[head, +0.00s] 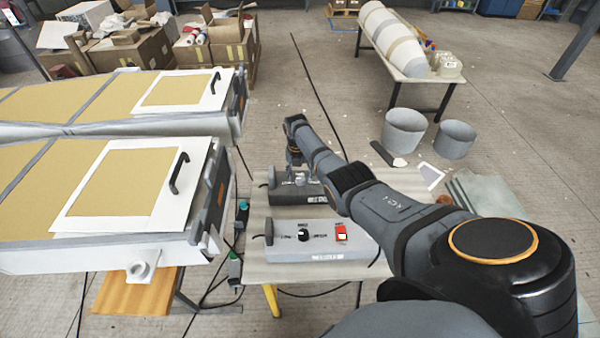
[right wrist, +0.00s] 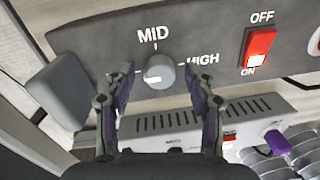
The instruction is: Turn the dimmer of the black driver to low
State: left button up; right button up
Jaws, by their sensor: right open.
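The black driver (head: 290,194) lies on the bench behind a grey driver, partly hidden by my right arm and gripper. In the right wrist view its dark face (right wrist: 205,45) shows a round grey dimmer knob (right wrist: 160,71), with MID printed above and HIGH to its right. The low side is hidden, and where the knob points is hard to tell. A lit red switch (right wrist: 259,48) marked OFF and ON sits further right. My right gripper (head: 298,178) is open, its fingertips (right wrist: 158,78) on either side of the knob; contact cannot be told. My left gripper is out of view.
The grey driver (head: 335,252), with black knob and red switch, sits in front on the bench (head: 258,272). Large moulds (head: 30,250) stand at left. A light grey vented box (right wrist: 175,122) shows low in the wrist view. Buckets (head: 405,128) stand on the floor.

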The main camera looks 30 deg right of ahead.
aim_at(298, 177)
notch_tip(298, 177, up, 12)
jog(key=shift+w+a, duration=0.25)
jog(key=shift+f, duration=0.1)
dwell(0.4)
